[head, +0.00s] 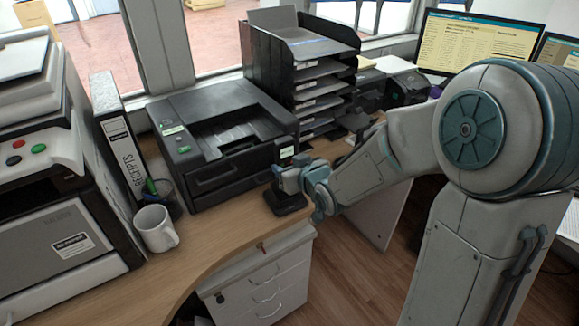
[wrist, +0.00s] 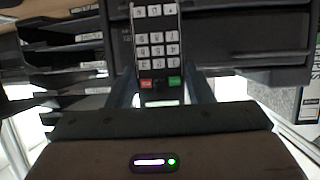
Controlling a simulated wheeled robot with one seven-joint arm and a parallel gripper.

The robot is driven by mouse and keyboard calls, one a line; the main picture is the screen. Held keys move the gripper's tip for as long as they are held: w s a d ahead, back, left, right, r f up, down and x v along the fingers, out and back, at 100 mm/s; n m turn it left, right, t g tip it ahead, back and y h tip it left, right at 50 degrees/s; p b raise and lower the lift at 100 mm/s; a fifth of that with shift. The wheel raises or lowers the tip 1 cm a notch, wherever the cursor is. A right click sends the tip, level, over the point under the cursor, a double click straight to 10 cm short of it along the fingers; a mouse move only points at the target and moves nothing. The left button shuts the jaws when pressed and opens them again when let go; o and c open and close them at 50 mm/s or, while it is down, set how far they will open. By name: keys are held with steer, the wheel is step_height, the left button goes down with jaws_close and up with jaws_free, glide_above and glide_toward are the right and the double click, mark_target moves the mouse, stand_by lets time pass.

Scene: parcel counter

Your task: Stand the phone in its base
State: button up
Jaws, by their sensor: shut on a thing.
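The phone (head: 287,153) is a dark handset with a small lit screen, held roughly upright at the counter's right edge. In the wrist view the phone (wrist: 158,48) shows its number keys and a red and a green key. My gripper (head: 289,178) is shut on the phone, with a finger on each side of it. The black base (head: 287,203) stands on the counter just below the gripper. The gripper hides the phone's lower part in the head view, so I cannot tell whether it touches the base. I cannot make out the base in the wrist view.
A black printer (head: 215,140) stands close behind and left of the base. A stack of black trays (head: 310,85) rises behind. A white mug (head: 155,228), a pen cup (head: 165,198) and a receipts binder (head: 122,150) stand left. The front counter (head: 215,235) is clear.

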steer(key=shift+f, duration=0.1)
stand_by(0.3)
steer(key=shift+f+b, duration=0.75)
steer(key=shift+b, duration=0.15)
steer(key=shift+f, duration=0.2)
stand_by(0.5)
steer(key=shift+f+b, duration=0.45)
steer(key=shift+b, duration=0.2)
steer(key=shift+f, duration=0.1)
steer(key=shift+f+b, duration=0.5)
steer(key=shift+b, duration=0.1)
steer(key=o, duration=1.2)
steer(key=shift+c, duration=0.2)
